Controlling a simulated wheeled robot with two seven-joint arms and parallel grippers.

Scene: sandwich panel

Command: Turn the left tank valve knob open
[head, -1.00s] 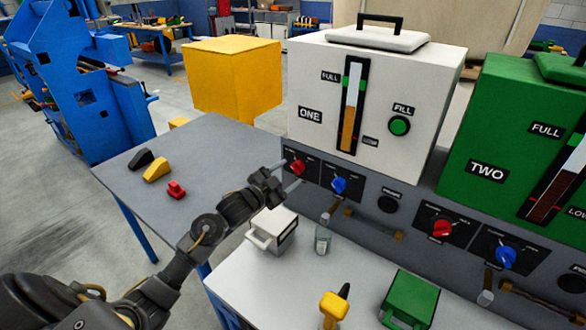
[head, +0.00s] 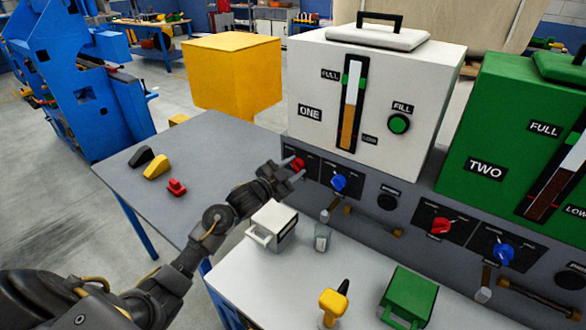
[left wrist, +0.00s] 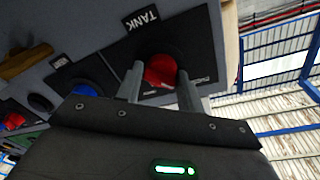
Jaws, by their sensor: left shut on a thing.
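The left tank valve knob (head: 298,163) is red and sits on a black plate on the grey panel, below the white tank marked ONE (head: 377,95). My left gripper (head: 295,168) is at this knob and partly covers it in the head view. In the left wrist view the red knob (left wrist: 160,71) lies between the two fingers (left wrist: 161,84), beside a TANK label (left wrist: 141,18). The gripper is shut on the knob. The knob's exact angle is hard to tell. My right gripper is not in view.
A blue knob (head: 339,182) sits just right of the red one. The green tank TWO (head: 500,150) has its own red knob (head: 441,225) and blue knob (head: 505,254). A white container (head: 272,226) and small glass (head: 322,238) stand below my gripper.

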